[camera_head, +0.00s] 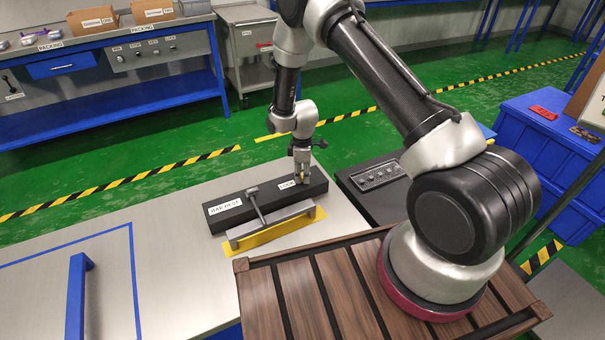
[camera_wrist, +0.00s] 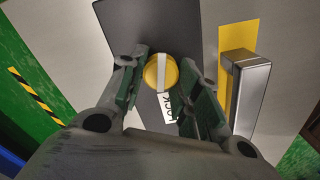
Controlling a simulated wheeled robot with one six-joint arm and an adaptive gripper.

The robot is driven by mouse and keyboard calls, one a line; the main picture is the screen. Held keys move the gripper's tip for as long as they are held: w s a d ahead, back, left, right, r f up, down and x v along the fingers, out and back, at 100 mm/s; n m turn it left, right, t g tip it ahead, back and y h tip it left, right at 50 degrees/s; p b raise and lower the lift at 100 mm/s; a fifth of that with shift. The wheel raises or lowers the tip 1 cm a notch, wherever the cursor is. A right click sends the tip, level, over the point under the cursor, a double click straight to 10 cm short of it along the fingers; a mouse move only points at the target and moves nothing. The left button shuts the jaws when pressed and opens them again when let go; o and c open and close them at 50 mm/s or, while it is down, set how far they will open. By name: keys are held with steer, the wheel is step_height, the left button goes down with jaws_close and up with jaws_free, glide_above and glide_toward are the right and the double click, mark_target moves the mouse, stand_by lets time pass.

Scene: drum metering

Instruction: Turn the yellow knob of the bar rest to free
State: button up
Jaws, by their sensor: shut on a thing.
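The bar rest (camera_head: 236,208) is a long black block with labels "BAR REST" and "LOCK", lying on the grey bench top. The yellow knob (camera_wrist: 160,73) is round with a pale stripe across it, at the block's right end in the head view. In the wrist view the stripe runs nearly up and down, in line with the "LOCK" label (camera_wrist: 168,108). My gripper (camera_wrist: 160,80) points down over the knob, with one finger on each side, shut on it. In the head view my gripper (camera_head: 301,178) hides most of the knob.
A grey metal bar (camera_head: 270,224) lies along the block's front side on a yellow strip (camera_head: 275,236), with a thin lever (camera_head: 257,205) beside it. A dark panel with several buttons (camera_head: 378,176) stands to the right. A blue handle (camera_head: 77,295) stands at the bench's left.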

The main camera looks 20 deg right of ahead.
steer(key=m, duration=0.7)
steer(key=shift+w, duration=0.1)
steer(key=m, duration=0.4)
steer(key=shift+d, duration=0.1)
steer(key=shift+m, duration=2)
steer(key=o, duration=1)
steer(key=shift+r, duration=0.15)
step_height(320, 180, up, 12)
